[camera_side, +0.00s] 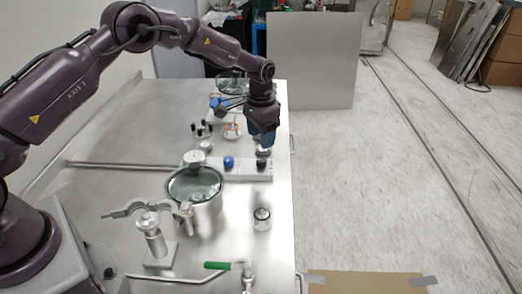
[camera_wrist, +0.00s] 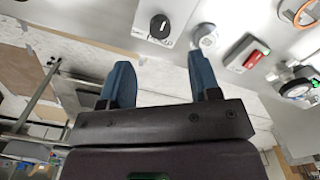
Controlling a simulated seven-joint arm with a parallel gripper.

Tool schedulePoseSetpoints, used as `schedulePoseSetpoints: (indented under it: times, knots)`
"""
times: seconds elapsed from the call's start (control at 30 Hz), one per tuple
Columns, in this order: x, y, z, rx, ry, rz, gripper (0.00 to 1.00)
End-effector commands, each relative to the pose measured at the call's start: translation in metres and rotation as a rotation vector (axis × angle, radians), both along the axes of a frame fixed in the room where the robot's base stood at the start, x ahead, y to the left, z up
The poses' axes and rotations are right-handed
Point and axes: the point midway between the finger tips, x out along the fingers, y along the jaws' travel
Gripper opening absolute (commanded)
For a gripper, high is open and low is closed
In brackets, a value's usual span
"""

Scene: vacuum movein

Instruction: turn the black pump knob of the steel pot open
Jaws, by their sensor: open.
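The black pump knob (camera_side: 261,163) sits at the right end of a pale panel (camera_side: 243,174) beside a blue knob (camera_side: 228,162). The steel pot (camera_side: 207,210) with a glass lid stands in front of the panel to the left. My gripper (camera_side: 262,138) is above and a little behind the black knob, apart from it. In the wrist view, a black knob (camera_wrist: 160,27) with a pale pointer mark shows ahead of my open, empty gripper (camera_wrist: 162,62), roughly centred between the blue fingers.
A pale round fitting (camera_wrist: 205,38) and a red switch (camera_wrist: 253,58) lie right of the knob in the wrist view. A small glass jar (camera_side: 262,218) stands near the table's right edge. A green-handled tool (camera_side: 218,265) lies at the front.

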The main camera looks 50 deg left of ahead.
Motion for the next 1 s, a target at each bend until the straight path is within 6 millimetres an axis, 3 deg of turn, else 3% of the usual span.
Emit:
schedulePoseSetpoints:
  times: [0.1,0.3,0.77,0.9,1.0]
  knots:
    - [0.001,0.000,0.024,-0.001,-0.003,0.000,0.57]
    - [0.000,0.000,0.046,0.000,-0.001,-0.001,0.57]
    - [0.001,0.000,0.049,-0.001,-0.005,0.021,0.57]
    - [-0.023,-0.003,0.032,-0.006,0.052,0.056,0.57]
    - [-0.045,-0.006,0.049,-0.003,0.060,0.083,0.57]
